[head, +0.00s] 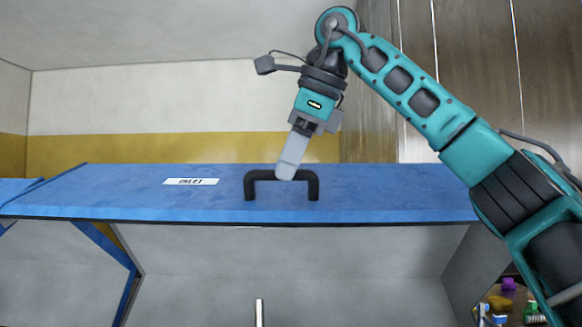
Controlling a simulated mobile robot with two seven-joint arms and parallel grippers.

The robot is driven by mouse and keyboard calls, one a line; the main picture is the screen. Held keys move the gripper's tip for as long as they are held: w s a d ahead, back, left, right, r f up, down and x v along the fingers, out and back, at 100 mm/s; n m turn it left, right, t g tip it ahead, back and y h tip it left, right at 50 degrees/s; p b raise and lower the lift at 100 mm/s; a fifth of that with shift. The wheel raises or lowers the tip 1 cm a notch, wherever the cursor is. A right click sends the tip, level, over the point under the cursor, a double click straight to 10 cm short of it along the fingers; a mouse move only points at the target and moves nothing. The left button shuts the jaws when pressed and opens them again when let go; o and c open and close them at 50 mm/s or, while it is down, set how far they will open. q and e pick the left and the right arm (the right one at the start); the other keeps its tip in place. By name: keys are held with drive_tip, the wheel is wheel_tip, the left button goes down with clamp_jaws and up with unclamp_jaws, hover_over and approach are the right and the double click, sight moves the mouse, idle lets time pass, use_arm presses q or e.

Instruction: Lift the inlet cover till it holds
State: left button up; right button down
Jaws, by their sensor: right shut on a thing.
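The inlet cover (400,194) is a wide blue panel with a white label (190,182). It stands raised and roughly level across the middle of the head view, with open space under its front edge. A black bar handle (313,187) is fixed on its top face. My right gripper (286,177) reaches down from above and is shut on the handle's crossbar. The fingers overlap, so the far finger is hidden. My left gripper is not in the view.
Under the cover is a grey-walled opening (300,265) with an upright metal rod (260,313) at the bottom. Blue framing (108,243) stands at the left. Several small coloured items lie at the lower right, partly behind my right arm.

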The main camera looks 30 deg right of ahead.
drive_tip(key=shift+f, duration=0.15)
drive_tip(key=c, duration=1.1)
unclamp_jaws()
drive_tip(key=shift+w, duration=0.15)
drive_tip(key=shift+o, duration=0.2)
drive_tip(key=v, duration=1.3)
